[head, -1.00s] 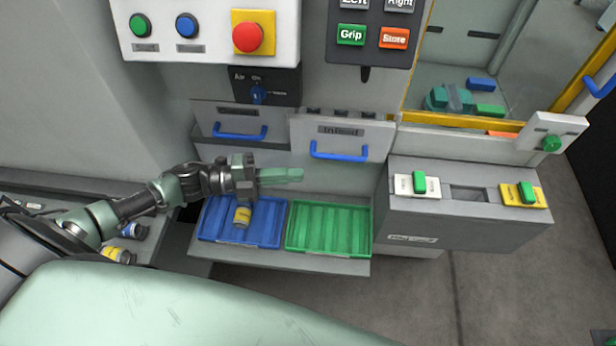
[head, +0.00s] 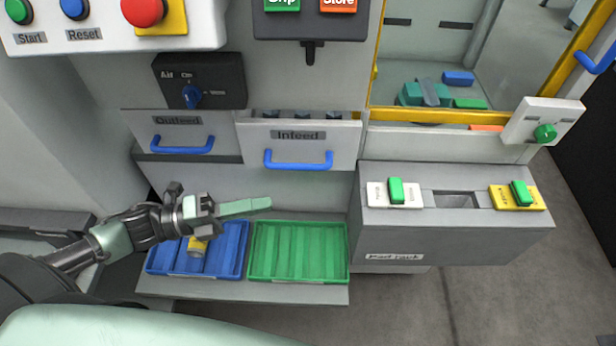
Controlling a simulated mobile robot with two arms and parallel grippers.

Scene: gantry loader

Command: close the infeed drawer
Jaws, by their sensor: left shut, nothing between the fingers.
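The infeed drawer (head: 295,140) has a grey front with a label and a blue handle (head: 299,161). It stands out from the cabinet, and dark contents show in the gap behind its top edge. My left gripper (head: 262,204) is shut and empty, with its green fingers pointing right. It is below and left of the infeed handle, apart from the drawer, above the trays. My right gripper does not show.
The outfeed drawer (head: 178,131) sits left of the infeed drawer. A blue tray (head: 232,262) with a yellow can (head: 197,246) and an empty green tray (head: 343,262) lie on the shelf below. The pad rack (head: 450,240) juts out at right. A black air switch box (head: 222,76) is above.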

